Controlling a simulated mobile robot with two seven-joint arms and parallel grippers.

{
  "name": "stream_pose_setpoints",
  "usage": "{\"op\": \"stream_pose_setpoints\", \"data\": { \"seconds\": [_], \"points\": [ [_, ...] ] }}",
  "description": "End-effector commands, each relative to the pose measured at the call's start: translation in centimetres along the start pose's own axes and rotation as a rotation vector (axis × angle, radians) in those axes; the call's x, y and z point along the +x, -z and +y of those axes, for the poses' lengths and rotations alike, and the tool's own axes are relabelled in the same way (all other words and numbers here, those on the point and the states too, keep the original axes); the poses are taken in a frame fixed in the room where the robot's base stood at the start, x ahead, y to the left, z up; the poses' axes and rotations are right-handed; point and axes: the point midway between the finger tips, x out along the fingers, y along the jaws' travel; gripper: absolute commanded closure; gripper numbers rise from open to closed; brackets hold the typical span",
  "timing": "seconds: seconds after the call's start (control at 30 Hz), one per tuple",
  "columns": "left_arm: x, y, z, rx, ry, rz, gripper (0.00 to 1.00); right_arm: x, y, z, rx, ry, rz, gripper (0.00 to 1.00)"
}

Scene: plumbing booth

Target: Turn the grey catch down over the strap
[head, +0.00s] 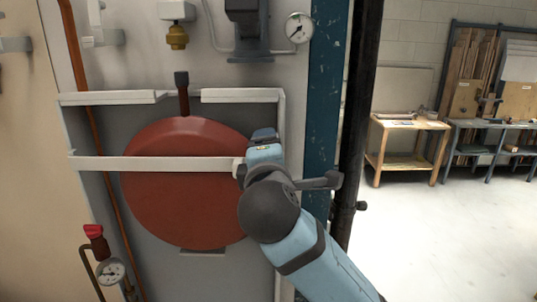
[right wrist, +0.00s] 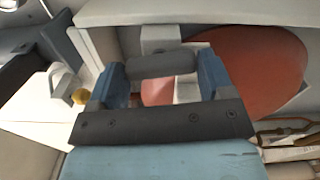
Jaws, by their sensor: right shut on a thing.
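A white strap (head: 160,163) runs level across the front of a round red vessel (head: 180,195) in a shallow white frame. My right gripper (head: 262,142) is at the strap's right end, beside the frame's right edge, and hides that end in the head view. In the right wrist view, the grey catch (right wrist: 162,65) lies crosswise between the two blue fingertips, and the gripper is shut on it. The red vessel (right wrist: 260,75) also shows behind the fingers there. Whether the catch touches the strap is hidden. My left gripper is not in view.
A blue post (head: 322,100) and a dark pipe (head: 358,120) stand just right of the frame. Gauges (head: 299,28) and a red-handled valve (head: 94,232) sit around the vessel. A wooden bench (head: 410,125) stands far right, with open floor in front.

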Motion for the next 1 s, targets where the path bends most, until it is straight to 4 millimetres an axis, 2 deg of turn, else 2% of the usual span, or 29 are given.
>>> {"op": "stream_pose_setpoints", "data": {
  "seconds": [0.33,0.9,0.93,0.97,1.0],
  "points": [
    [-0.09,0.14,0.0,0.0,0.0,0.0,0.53,0.0,0.03,-0.1,0.148,0.002,0.0,0.49],
    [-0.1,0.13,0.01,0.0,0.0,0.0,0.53,-0.01,0.05,-0.09,0.178,0.002,0.001,0.49],
    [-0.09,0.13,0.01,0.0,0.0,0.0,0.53,-0.01,0.05,-0.09,0.178,0.002,0.001,0.21],
    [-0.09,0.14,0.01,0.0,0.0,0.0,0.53,-0.01,0.05,-0.09,0.178,0.002,0.001,0.15],
    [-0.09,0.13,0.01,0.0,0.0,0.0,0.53,-0.01,0.04,-0.08,0.177,0.002,0.001,0.15]
  ]
}}
